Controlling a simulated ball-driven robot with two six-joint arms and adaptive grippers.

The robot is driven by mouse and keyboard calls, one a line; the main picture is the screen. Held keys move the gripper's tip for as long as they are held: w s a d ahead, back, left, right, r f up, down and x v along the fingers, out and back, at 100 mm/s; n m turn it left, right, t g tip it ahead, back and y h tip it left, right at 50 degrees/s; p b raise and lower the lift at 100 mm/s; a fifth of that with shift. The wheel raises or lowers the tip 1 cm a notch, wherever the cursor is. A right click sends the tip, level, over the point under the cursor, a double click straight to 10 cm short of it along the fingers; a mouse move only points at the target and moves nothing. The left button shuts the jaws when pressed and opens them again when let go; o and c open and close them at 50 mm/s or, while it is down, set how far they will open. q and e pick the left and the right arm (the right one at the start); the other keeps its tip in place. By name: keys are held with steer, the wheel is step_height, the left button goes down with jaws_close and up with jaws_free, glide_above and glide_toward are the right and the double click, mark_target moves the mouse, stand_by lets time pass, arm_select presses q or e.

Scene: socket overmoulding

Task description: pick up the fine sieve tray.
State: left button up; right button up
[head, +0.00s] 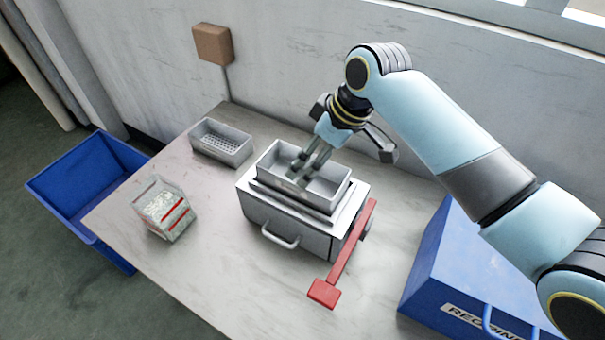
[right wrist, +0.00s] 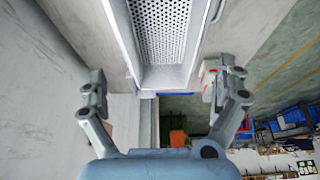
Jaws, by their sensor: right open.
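The fine sieve tray (head: 322,188), a pale metal tray with raised walls, sits on top of the metal sieve box (head: 287,222) mid-table. My right gripper (head: 299,172) points down over this tray. Its fingers are spread open and empty, one to each side in the right wrist view (right wrist: 162,70). I cannot tell whether the fingertips touch it. My left gripper is not in view.
Another tray (head: 220,143) with larger holes stands at the table's back left. A clear container of pellets (head: 163,211) stands in front of it. A red lever (head: 345,254) lies along the box's right side. Blue bins (head: 82,171) and (head: 430,270) flank the table.

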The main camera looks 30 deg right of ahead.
mark_target(324, 194)
steer(key=x, duration=0.5)
steer(key=shift+w+a, duration=0.2)
steer(key=shift+a, duration=0.1)
steer(key=shift+w+f, duration=0.2)
steer(key=shift+f, duration=0.2)
steer(key=shift+c, duration=1.2)
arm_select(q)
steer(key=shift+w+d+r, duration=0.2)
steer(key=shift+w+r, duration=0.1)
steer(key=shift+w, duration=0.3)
arm_select(e)
steer(key=c, duration=0.8)
